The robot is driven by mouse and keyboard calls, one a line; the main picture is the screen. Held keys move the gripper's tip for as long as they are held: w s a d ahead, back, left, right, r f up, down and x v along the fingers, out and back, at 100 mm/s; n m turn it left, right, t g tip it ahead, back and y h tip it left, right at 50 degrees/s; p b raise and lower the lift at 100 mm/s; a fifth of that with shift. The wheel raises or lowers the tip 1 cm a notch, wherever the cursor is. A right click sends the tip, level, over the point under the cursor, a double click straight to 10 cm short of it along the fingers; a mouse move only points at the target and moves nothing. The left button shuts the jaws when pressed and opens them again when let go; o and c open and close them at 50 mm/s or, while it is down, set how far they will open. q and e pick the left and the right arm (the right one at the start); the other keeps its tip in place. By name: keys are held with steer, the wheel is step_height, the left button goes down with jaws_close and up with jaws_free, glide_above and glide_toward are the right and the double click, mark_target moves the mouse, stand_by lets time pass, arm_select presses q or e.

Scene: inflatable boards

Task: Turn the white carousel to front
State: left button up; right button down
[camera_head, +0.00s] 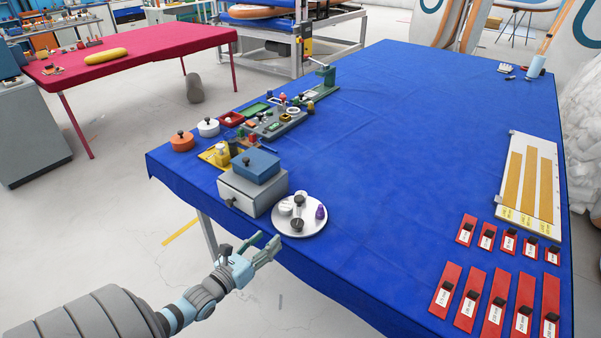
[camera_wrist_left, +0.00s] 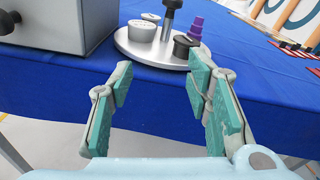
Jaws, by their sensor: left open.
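The white carousel (camera_head: 312,226) is a round, pale turntable near the left edge of the blue table. It carries a white round container (camera_head: 285,208), a dark-topped upright post (camera_head: 299,201), a purple stepped piece (camera_head: 320,212) and a dark knobbed piece (camera_head: 297,225). In the left wrist view the carousel (camera_wrist_left: 130,46) lies just beyond my fingers, with the dark piece at its near right side. My left gripper (camera_head: 272,241) is open and empty, just off the table edge in front of the carousel, apart from it. My right gripper is in neither view.
A grey drawer box (camera_head: 244,194) with a blue box (camera_head: 256,166) on top stands left of the carousel. Beyond it are small lidded pots and a grey fixture tray (camera_head: 275,125). Red labelled tags (camera_head: 467,230) lie at the right. The table's middle is clear.

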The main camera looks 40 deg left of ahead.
mark_target(296, 200)
arm_select(q)
step_height(296, 200, up, 5)
steer(key=w+m+t, duration=0.1)
steer(key=w+m, duration=0.1)
steer(key=m, duration=0.1)
steer(key=w+b, duration=0.2)
steer(key=w+f+b, duration=0.1)
steer(key=w+b, duration=0.4)
steer(key=w, duration=0.1)
steer(key=shift+d+f, duration=0.1)
steer(key=shift+f, duration=0.05)
steer(key=shift+n, duration=0.3)
steer(key=w, duration=0.2)
steer(key=w+r, duration=0.1)
steer(key=shift+w+r+p, duration=0.15)
steer(key=shift+w+p, duration=0.2)
steer(key=shift+w, duration=0.45)
steer(key=shift+w+p, duration=0.3)
steer(key=shift+w, duration=0.1)
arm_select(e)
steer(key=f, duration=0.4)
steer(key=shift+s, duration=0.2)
arm_select(q)
steer(key=shift+c, duration=0.6)
jaws_close()
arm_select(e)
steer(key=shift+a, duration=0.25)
